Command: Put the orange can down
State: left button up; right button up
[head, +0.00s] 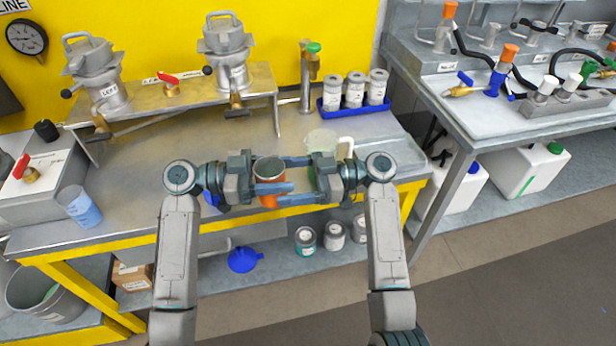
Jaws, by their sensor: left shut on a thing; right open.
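The orange can (267,171) is an open-topped can with a grey rim and an orange body. It is near the front edge of the bench (365,138) in the head view. My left gripper (275,187) is shut on it, with one finger across its front. My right gripper (284,180) is open and faces it from the right, its fingertips close to the can's right side. I cannot tell whether they touch it. The can's lower part is partly hidden by fingers, and whether its base touches the bench is unclear.
A translucent jug (322,142) stands just behind my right gripper. A blue tray (341,108) with white-labelled cans is at the back right. The bench left of centre is clear. Several cans and a blue funnel (243,260) are below.

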jog(key=shift+a, duration=0.35)
jog(key=c, duration=1.1)
pick_arm(q)
jog(key=o, duration=1.1)
jog(key=shift+a, duration=0.1)
